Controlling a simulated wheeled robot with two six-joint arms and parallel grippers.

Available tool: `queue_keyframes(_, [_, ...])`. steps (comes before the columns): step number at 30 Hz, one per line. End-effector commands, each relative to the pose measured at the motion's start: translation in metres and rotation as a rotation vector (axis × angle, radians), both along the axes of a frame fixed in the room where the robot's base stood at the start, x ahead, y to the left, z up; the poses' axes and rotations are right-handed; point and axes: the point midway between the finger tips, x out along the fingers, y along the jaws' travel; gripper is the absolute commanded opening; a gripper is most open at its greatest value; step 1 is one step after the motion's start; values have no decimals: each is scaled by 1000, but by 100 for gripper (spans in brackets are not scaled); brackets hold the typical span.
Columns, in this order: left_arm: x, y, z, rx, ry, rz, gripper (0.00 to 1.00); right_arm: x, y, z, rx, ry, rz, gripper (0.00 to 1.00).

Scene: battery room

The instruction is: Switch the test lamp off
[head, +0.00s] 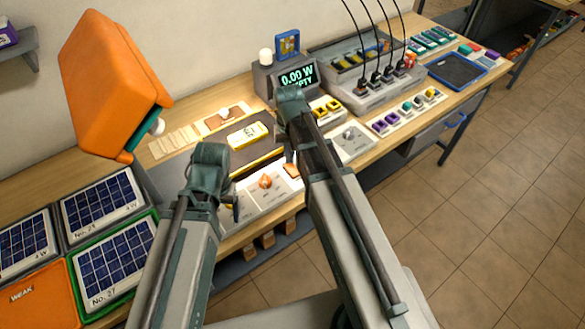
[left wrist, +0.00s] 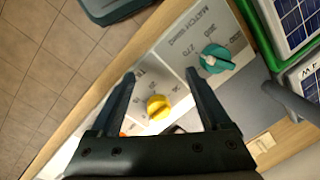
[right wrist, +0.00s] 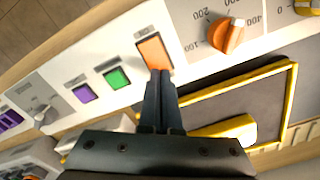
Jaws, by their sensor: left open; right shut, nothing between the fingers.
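The test lamp is a large orange hood (head: 110,85) at the back left in the head view, with a white bulb (head: 157,127) at its lower edge; I cannot tell surely whether it is lit. An orange rocker switch (right wrist: 153,52) is on the white panel in the right wrist view; it also shows in the head view (head: 291,171). My right gripper (right wrist: 160,77) is shut and empty, its tips at the switch's lower edge; contact is unclear. My left gripper (left wrist: 160,78) is open and empty above the panel, with a yellow knob (left wrist: 158,107) between its fingers in view.
A teal knob (left wrist: 215,58) and an orange knob (right wrist: 227,36) are on the panel. Green (right wrist: 117,78) and purple (right wrist: 85,93) buttons sit beside the switch. A meter (head: 297,77) reads 0.00 W. Solar panels (head: 100,205) lie at left. Floor is clear at right.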

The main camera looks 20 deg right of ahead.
Motion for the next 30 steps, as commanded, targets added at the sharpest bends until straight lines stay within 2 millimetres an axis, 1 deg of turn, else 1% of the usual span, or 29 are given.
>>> queue_keyframes(30, [0,0,-15,0,0,0,81,0,0,-15,0,0,0,0])
